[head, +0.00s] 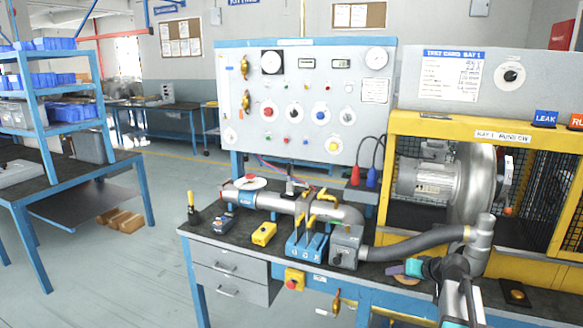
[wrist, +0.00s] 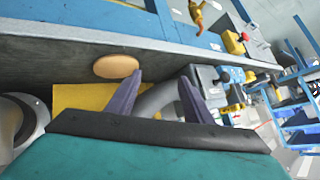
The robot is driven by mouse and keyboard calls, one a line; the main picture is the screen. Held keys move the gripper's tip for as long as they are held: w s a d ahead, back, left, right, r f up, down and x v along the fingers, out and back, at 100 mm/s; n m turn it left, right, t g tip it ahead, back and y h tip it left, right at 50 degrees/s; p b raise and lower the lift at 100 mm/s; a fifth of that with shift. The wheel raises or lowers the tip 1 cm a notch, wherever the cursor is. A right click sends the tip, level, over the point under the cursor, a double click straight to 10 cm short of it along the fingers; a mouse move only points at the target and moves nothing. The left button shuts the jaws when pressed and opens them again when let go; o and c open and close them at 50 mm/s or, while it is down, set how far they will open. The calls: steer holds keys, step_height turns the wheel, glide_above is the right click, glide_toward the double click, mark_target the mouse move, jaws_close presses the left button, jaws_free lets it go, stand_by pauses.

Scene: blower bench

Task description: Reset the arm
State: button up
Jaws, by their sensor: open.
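My gripper (head: 396,269) is at the right part of the bench in the head view, low over the dark bench top (head: 215,230). It has purple fingers and a teal body. In the wrist view my gripper (wrist: 160,79) has its two fingers apart with nothing held between them. A round tan disc (wrist: 116,66) lies on the bench just beyond the left finger. The disc (head: 406,281) shows partly below the gripper in the head view. My arm reaches in from the lower right.
A grey hose (head: 415,246) and upright pipe end (head: 480,236) stand close to my arm. The yellow blower enclosure (head: 455,125) is behind. A metal pipe (head: 285,205), blue block (head: 306,246) and grey box (head: 345,248) are left. Open floor (head: 110,270) lies further left.

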steer(key=s+a+f+n+g, duration=0.1)
steer(key=s+a+f+g, duration=0.2)
steer(key=s+a+f, duration=0.6)
steer(key=s+a+f+g, duration=0.2)
steer(key=s+a+f, duration=0.3)
steer(key=f, duration=0.8)
steer(key=s+a+f+n+g, duration=0.1)
steer(key=s+a+f+g, duration=0.2)
steer(key=s+a+f, duration=0.6)
steer(key=s+f+g, duration=0.4)
steer(key=s+f, duration=0.8)
steer(key=s, duration=0.4)
steer(key=s+d+g+h, duration=0.2)
steer(key=s+d+h, duration=0.1)
steer(key=s, duration=0.7)
steer(key=shift+d+m+g, duration=0.3)
steer(key=shift+w, duration=0.1)
